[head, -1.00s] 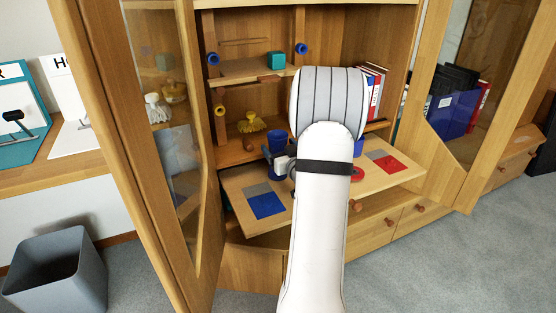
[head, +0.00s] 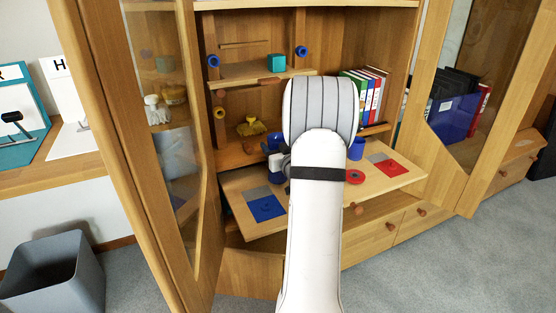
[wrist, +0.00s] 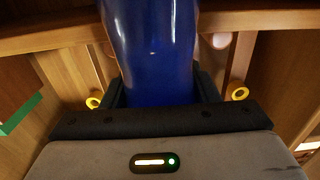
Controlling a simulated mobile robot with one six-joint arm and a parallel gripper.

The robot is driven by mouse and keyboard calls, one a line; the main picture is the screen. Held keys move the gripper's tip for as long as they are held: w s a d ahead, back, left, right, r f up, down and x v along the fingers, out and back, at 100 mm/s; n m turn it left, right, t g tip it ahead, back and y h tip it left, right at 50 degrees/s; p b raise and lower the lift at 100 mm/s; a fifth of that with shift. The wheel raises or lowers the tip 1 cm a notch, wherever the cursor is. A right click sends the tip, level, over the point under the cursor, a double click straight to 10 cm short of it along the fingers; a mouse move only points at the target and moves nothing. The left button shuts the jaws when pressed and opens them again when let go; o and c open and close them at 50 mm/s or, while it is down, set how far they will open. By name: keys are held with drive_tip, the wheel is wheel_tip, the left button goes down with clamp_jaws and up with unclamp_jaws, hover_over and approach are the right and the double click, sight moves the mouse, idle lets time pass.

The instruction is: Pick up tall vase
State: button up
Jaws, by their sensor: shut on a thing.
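The tall vase is glossy dark blue. In the wrist view the vase (wrist: 150,50) stands between the two dark fingers of my gripper (wrist: 161,88), which is shut on it. In the head view my gripper (head: 277,162) is at the left part of the pull-out board, with blue of the vase (head: 274,141) showing above it and a little below. My arm hides part of that area. I cannot tell whether the vase's base touches the board.
The pull-out board (head: 240,180) carries a blue square (head: 266,207), a red square (head: 390,166), a red ring (head: 355,176) and a blue cup (head: 357,150). A shelf above holds a teal block (head: 276,61). Binders (head: 376,88) stand at right. Open glass doors flank the cabinet.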

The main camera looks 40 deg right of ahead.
drive_tip(key=shift+c, duration=1.8)
drive_tip(key=shift+r, duration=0.1)
